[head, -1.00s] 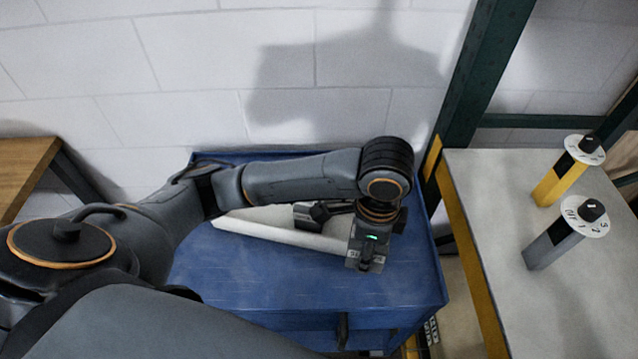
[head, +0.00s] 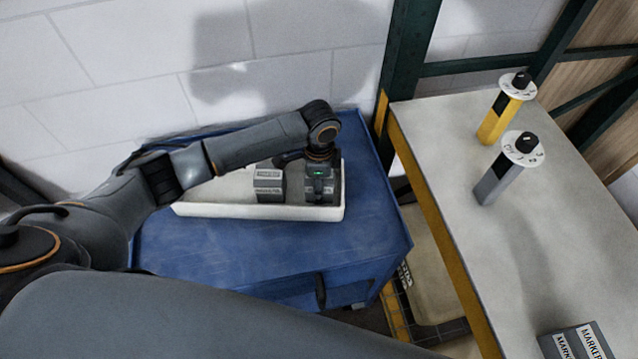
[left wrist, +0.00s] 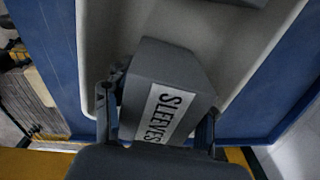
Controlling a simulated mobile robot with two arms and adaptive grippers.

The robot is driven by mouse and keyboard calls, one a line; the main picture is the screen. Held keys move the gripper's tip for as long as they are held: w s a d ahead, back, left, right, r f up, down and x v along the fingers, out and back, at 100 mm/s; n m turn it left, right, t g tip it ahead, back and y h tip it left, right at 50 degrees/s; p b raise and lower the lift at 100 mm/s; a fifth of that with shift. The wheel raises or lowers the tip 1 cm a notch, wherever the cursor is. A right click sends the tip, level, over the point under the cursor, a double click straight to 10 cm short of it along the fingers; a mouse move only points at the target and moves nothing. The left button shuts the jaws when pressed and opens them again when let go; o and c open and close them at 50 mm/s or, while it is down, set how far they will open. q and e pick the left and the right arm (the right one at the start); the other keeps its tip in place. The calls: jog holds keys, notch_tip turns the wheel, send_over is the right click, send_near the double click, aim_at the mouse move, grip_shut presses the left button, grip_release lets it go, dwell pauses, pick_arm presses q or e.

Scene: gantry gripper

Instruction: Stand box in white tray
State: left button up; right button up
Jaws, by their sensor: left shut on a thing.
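The white tray (head: 262,212) lies on a blue cabinet in the head view. My left gripper (head: 288,165) is at the tray's right half, its body at the right end and its fingers toward the left. It is shut on a grey box (head: 268,185) with a white label. In the left wrist view the box (left wrist: 188,68), labelled SLEEVES, sits between the two fingers (left wrist: 158,108), over the tray floor (left wrist: 110,30). The box looks about upright within the tray walls. I cannot tell whether its base touches the floor. My right gripper is not in view.
The blue cabinet top (head: 250,245) is clear in front of the tray. A pale table (head: 450,140) with a yellow edge stands to the right, with a yellow post (head: 493,122), a grey post (head: 492,185) and MARKER boxes (head: 575,346). A wall is behind.

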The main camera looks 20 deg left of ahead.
pick_arm(q)
jog(key=shift+f, duration=0.35)
jog(key=shift+f, duration=0.1)
jog(key=o, duration=1.4)
notch_tip(320, 180, up, 12)
jog(key=shift+r+b, duration=0.1)
jog(key=shift+b, duration=0.45)
